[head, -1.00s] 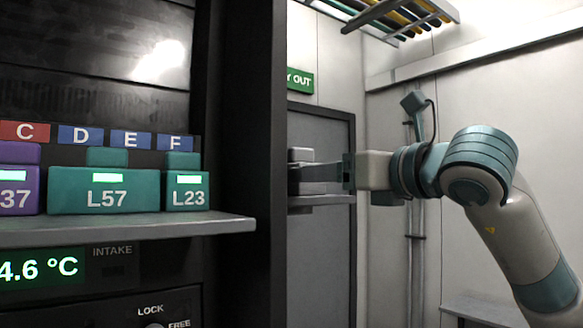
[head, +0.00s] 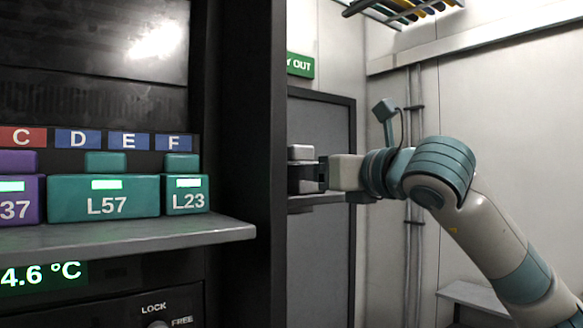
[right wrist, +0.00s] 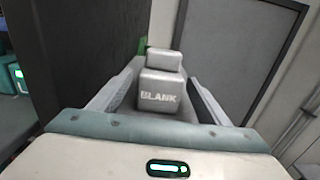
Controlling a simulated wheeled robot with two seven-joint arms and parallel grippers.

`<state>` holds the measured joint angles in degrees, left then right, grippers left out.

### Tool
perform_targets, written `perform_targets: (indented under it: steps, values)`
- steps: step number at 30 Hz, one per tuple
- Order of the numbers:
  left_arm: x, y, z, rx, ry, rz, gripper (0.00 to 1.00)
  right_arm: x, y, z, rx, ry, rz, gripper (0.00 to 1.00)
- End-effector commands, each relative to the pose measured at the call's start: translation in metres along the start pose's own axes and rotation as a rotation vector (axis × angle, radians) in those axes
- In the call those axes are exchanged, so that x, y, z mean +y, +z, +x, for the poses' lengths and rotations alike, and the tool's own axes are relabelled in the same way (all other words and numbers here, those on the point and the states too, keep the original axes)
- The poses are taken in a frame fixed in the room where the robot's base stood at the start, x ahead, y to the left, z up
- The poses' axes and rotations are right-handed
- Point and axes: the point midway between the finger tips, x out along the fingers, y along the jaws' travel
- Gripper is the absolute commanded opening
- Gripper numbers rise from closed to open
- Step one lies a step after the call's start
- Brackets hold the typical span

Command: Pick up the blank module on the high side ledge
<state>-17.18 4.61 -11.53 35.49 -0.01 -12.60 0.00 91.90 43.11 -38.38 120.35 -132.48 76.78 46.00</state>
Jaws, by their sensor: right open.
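The blank module (right wrist: 160,92) is a light grey block with a smaller block on top and the word BLANK on its front. In the right wrist view it sits between the two fingers of my right gripper (right wrist: 155,100), with a gap on each side. In the head view the module (head: 301,153) shows partly at the edge of the dark rack post, on a narrow side ledge (head: 318,198). My right gripper (head: 305,178) is open around it, and its fingers hide the module's lower part. My left gripper is not in view.
A rack shelf (head: 120,234) at the left holds a purple module (head: 18,200) and teal modules L57 (head: 104,198) and L23 (head: 187,196). The dark rack post (head: 245,120) stands close left of the ledge. A grey door (head: 325,255) is behind it.

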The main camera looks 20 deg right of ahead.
Motion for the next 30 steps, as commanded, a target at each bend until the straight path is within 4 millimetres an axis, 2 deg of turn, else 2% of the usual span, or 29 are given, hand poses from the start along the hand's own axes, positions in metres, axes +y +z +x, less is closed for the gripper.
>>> perform_targets:
  steps: [1,8,23,24,30]
  values:
    - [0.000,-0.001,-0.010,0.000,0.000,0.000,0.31,0.000,0.005,0.005,0.003,-0.001,0.000,0.70]
    - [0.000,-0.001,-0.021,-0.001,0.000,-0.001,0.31,0.000,0.002,0.025,0.002,0.000,0.001,0.70]
    - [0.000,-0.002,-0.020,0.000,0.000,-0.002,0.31,0.000,0.000,0.026,0.001,0.000,0.001,0.70]
    - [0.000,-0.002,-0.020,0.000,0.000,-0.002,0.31,0.000,0.000,0.026,0.001,0.000,0.001,0.68]
    - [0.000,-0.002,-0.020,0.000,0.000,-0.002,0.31,0.000,0.000,0.026,0.001,0.000,0.001,0.24]
